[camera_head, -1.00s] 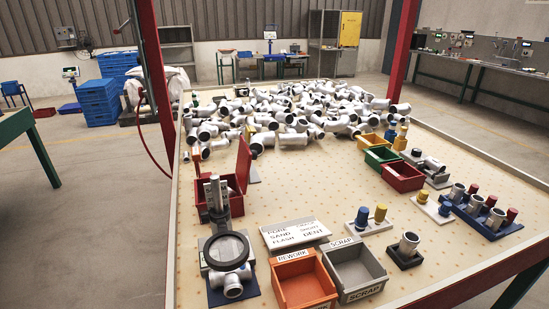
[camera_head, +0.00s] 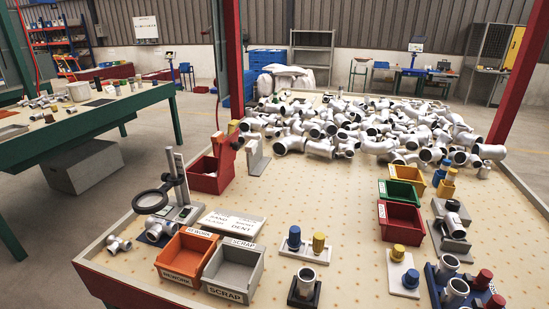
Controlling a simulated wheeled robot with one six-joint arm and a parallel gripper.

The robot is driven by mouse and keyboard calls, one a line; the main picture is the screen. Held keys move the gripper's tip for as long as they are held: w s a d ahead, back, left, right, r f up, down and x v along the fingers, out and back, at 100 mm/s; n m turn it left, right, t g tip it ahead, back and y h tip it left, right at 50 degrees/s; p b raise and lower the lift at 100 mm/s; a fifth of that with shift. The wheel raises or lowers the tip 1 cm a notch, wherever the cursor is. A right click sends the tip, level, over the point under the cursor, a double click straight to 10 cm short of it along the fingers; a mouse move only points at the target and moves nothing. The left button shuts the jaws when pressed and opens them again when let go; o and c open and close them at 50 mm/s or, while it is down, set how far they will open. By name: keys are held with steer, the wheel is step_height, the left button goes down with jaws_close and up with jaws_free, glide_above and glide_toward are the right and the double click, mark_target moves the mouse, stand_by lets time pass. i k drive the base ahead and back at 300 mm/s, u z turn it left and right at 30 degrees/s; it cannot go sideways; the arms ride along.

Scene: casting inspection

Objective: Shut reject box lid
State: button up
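The red reject box (camera_head: 203,183) stands on the left side of the inspection table, behind the magnifier stand. Its red lid (camera_head: 226,152) stands raised at the box's right side, so the box is open. The lid is seen at a steep angle, and little of the box's inside shows. My gripper is not in view.
A magnifier stand (camera_head: 180,182) rises in front of the reject box. A grey bracket (camera_head: 256,158) stands just right of the lid. Orange rework (camera_head: 183,271) and grey scrap (camera_head: 228,291) bins sit at the front. A casting pile (camera_head: 370,128) covers the back.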

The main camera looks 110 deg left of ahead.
mark_target(229, 146)
steer(key=i, duration=1.25)
steer(key=u, duration=4.4)
steer(key=k, duration=0.4)
steer(key=u, duration=1.15)
steer(key=i, duration=0.8)
steer(key=z, duration=1)
steer(key=i, duration=0.55)
steer(key=z, duration=0.7)
